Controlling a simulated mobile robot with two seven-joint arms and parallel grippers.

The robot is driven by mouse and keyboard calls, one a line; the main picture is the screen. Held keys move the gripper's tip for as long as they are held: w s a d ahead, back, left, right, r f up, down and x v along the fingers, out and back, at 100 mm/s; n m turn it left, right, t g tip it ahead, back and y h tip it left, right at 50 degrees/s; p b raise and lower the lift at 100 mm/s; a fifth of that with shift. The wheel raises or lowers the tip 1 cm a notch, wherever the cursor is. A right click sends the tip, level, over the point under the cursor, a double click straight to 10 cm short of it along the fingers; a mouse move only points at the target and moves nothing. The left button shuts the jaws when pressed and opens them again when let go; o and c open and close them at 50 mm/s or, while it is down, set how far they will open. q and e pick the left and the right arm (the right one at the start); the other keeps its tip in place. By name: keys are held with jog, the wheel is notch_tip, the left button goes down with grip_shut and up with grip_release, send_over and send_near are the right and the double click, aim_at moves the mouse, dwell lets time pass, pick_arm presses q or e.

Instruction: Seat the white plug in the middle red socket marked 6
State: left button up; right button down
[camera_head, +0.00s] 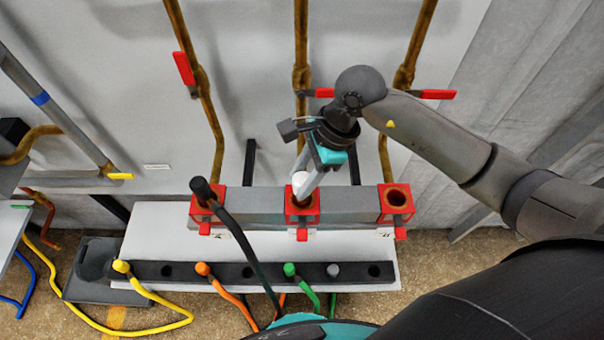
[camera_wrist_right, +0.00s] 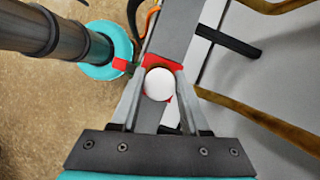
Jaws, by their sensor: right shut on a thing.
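My right gripper (camera_head: 306,186) is shut on the white plug (camera_head: 300,179), right at the middle red socket (camera_head: 302,219). In the right wrist view the plug's round white top (camera_wrist_right: 158,84) sits between the two fingers, with red socket edges (camera_wrist_right: 157,60) around it. The plug lines up with the socket opening. How deep it sits is hidden by the fingers. The mark 6 is not readable. My left gripper is not in view.
The left red socket (camera_head: 206,214) holds a black plug (camera_head: 202,188) with a cable. The right red socket (camera_head: 396,200) is empty. Below, a black strip (camera_head: 222,272) holds yellow, orange, green and grey plugs. Brown pipes (camera_head: 301,60) rise behind the sockets.

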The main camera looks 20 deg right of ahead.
jog(key=shift+f+b, duration=0.45)
jog(key=shift+f, duration=0.35)
jog(key=shift+f+b, duration=1.1)
jog(key=shift+f, duration=0.05)
jog(key=shift+f+b, duration=0.25)
jog(key=shift+b, duration=0.1)
jog(key=shift+c, duration=1.6)
grip_release()
jog(key=v, duration=1.5)
jog(key=shift+d, duration=0.1)
